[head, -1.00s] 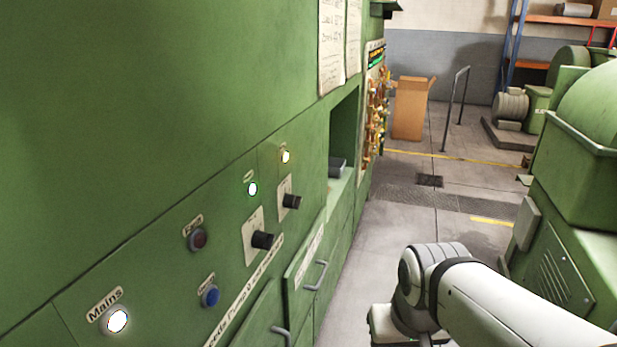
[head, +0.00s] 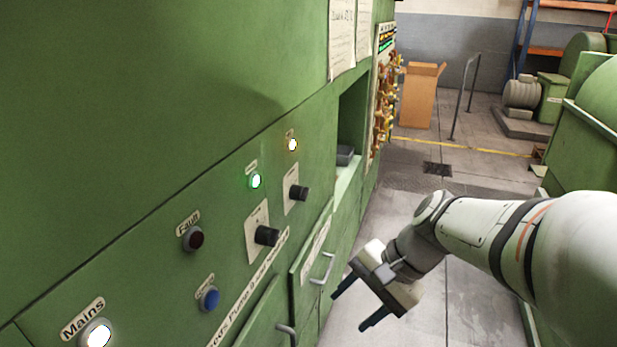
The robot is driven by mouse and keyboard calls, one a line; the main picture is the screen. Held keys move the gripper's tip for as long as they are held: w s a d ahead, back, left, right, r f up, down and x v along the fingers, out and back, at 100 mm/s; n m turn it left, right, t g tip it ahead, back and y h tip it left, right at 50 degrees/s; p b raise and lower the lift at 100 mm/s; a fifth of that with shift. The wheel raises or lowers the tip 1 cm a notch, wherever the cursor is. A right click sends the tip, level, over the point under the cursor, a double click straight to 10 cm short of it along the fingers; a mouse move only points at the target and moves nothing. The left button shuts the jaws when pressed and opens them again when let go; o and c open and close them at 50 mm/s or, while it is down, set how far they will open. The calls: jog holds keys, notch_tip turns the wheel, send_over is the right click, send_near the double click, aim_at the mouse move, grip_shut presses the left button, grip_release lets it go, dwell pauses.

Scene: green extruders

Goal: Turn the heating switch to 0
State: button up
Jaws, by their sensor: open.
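Two black rotary knobs stick out of pale plates on the green panel: a nearer knob (head: 266,236) under a lit green lamp (head: 256,181), and a farther knob (head: 299,193) under a lit amber lamp (head: 292,144). Their labels are too small to read, so I cannot tell which is the heating switch or where either points. My gripper (head: 357,308) is open and empty, its dark fingers pointing down and left. In the picture it is right of and below both knobs, apart from them, close to the cabinet's handles.
A lit Mains lamp (head: 97,334), a dark red Fault lamp (head: 193,239) and a blue button (head: 209,298) are on the panel. Cabinet handles (head: 322,270) jut out below the knobs. Green machinery (head: 590,130) stands on the right. The floor between is clear.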

jog(key=w+a+r+m+y, duration=0.2)
jog(key=w+a+m+y, duration=0.1)
jog(key=w+m+y, duration=0.3)
jog(key=m+t+y+b, duration=0.2)
jog(key=m+t+y, duration=0.35)
jog(key=m, duration=0.25)
send_near(300, 193)
jog(key=w, duration=0.2)
jog(key=p+x, duration=0.1)
jog(key=x, duration=0.7)
jog(key=shift+s+f+h, duration=0.25)
jog(key=shift+f+h, duration=0.1)
jog(key=shift+f, duration=0.2)
jog(key=shift+a+t, duration=0.1)
jog(key=shift+t, duration=0.15)
jog(key=shift+c, duration=0.4)
